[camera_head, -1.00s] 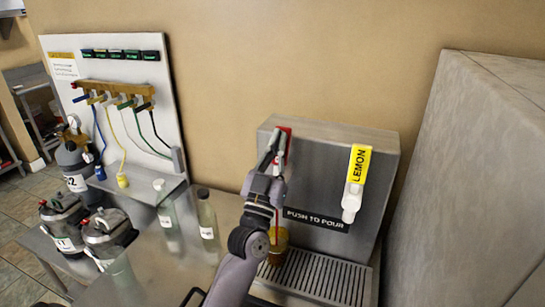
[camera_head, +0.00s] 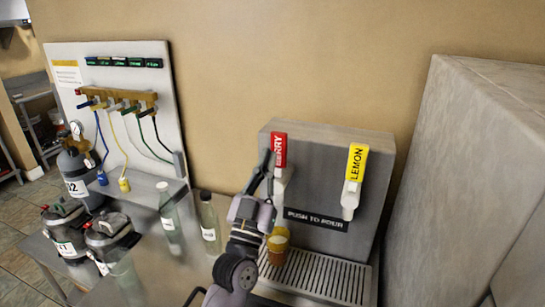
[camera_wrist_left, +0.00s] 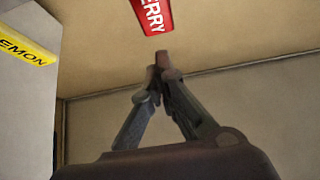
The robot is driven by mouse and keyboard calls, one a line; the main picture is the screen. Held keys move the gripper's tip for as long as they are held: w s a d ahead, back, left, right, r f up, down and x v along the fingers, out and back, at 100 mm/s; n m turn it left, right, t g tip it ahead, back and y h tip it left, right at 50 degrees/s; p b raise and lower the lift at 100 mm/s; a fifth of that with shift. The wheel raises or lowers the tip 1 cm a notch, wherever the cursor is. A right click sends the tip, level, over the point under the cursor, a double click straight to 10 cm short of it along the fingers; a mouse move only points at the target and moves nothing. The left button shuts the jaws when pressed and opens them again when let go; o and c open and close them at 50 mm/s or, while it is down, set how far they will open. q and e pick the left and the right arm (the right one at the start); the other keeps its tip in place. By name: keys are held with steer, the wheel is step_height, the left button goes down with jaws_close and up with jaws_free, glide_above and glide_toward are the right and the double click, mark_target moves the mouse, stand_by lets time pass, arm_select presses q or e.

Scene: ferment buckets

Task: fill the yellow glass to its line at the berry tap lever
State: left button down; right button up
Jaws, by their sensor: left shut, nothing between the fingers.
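The berry tap lever (camera_head: 279,150), with its red label, stands upright at the left of the metal dispenser (camera_head: 318,180). Its label also shows in the left wrist view (camera_wrist_left: 153,15), just beyond the fingertips. My left gripper (camera_head: 266,157) is shut and empty, just left of the lever; its closed fingertips also show in the wrist view (camera_wrist_left: 161,60). The yellow glass (camera_head: 278,246) stands upright on the drip grate under the berry tap, partly behind my wrist. Its lower part looks brownish-red; its line is too small to make out. My right gripper is out of view.
The lemon lever (camera_head: 355,175) is to the right on the same dispenser, above the drip grate (camera_head: 320,277). Two bottles (camera_head: 209,222) stand left of my arm. Grey kegs (camera_head: 110,237) and a hose board (camera_head: 120,110) are farther left. A grey cabinet closes off the right.

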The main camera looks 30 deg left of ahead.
arm_select(q)
steer(key=s, duration=0.1)
steer(key=s+f+b, duration=0.1)
steer(key=s, duration=0.1)
steer(key=s+d, duration=0.1)
steer(key=shift+s+f, duration=0.3)
steer(key=shift+s, duration=0.1)
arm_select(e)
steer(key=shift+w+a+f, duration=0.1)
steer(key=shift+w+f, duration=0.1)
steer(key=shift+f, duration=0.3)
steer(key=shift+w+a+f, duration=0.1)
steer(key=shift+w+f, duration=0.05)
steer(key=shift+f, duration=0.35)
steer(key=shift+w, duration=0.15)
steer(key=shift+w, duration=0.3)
